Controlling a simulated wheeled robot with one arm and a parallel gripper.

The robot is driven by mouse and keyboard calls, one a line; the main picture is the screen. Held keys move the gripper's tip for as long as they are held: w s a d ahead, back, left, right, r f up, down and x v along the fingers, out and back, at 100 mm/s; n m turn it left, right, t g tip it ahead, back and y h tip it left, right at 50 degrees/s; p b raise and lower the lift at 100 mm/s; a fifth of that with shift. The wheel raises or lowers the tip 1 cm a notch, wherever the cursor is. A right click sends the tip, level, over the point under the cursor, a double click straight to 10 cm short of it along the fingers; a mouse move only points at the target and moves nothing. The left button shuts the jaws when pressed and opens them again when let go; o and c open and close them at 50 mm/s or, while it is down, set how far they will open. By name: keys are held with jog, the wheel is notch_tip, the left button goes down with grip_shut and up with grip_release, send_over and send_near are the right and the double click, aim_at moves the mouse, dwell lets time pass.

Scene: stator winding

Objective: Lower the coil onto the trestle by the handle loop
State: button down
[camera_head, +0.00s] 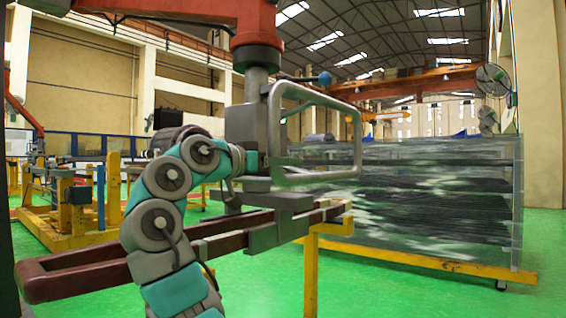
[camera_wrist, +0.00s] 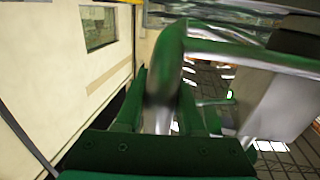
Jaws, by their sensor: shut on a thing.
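The coil (camera_head: 95,280) is a long dark red closed loop, hanging roughly level from a grey clamp (camera_head: 280,230) under the hoist tool. Its right end lies at the top of a yellow trestle (camera_head: 311,270); I cannot tell whether they touch. The grey tubular handle loop (camera_head: 320,178) sticks out to the right of the tool. In the wrist view, the green fingers of my gripper (camera_wrist: 160,95) are shut around a grey tube of the handle loop (camera_wrist: 250,58). In the head view, my arm hides part of the coil and most of the gripper.
An orange hoist arm (camera_head: 255,22) carries the tool from above. A large clear-walled cabinet (camera_head: 430,200) on a yellow wheeled frame stands at the right. Another yellow stand (camera_head: 75,215) is at the left. Green floor is open at the lower right.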

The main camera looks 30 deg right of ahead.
jog(key=shift+w+d+f, duration=0.1)
jog(key=shift+d+f, duration=0.05)
jog(key=shift+f, duration=0.1)
